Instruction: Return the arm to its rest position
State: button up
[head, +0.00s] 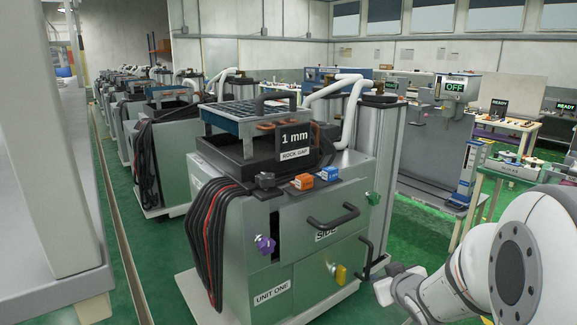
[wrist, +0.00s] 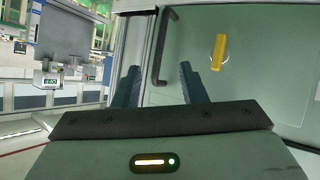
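My gripper (wrist: 160,70) shows in the wrist view with its two dark fingers apart and nothing between them. In the head view my arm (head: 470,275) reaches in from the lower right, and my gripper (head: 388,285) is near the lower right front of the sieve unit labelled UNIT ONE (head: 270,292). The yellow knob (head: 340,273) on its lower door is left of my gripper there. In the wrist view the yellow knob (wrist: 217,52) and a dark vertical handle (wrist: 162,48) lie beyond the fingers. I see no contact with either.
The unit carries a sieve tray (head: 235,118), a 1 mm sign (head: 294,137), orange and blue blocks and a black drawer handle (head: 332,218). More units stand behind left. A machine marked OFF (head: 452,90) and a green-framed table (head: 510,172) stand right. Green floor (head: 415,225) lies between.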

jog(key=s+a+r+m+g, duration=0.1)
jog(key=s+a+g, duration=0.1)
jog(key=s, duration=0.5)
jog(key=s+a+r+m+g+p, duration=0.1)
jog(key=s+a+r+g, duration=0.1)
jog(key=s, duration=0.6)
jog(key=s+a+r+m+g+p, duration=0.1)
jog(key=s+a+g, duration=0.3)
jog(key=s, duration=0.3)
jog(key=shift+s+a+r+m+g, duration=0.2)
jog(key=shift+s+r+m+g, duration=0.2)
jog(key=shift+g, duration=0.3)
